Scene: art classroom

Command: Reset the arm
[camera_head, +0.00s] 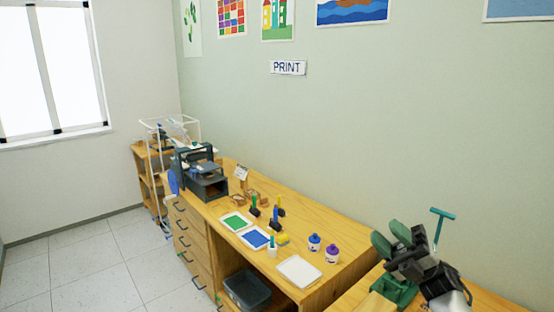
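My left gripper is not in view.
A teal T-shaped tool (441,217) shows just right of my gripper, and a green object (397,291) sits just below it. The wooden counter (334,283) holds a white tray (299,271), a blue tray (254,238), bottles (314,242) and a dark press (204,179). Floor at left is clear.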

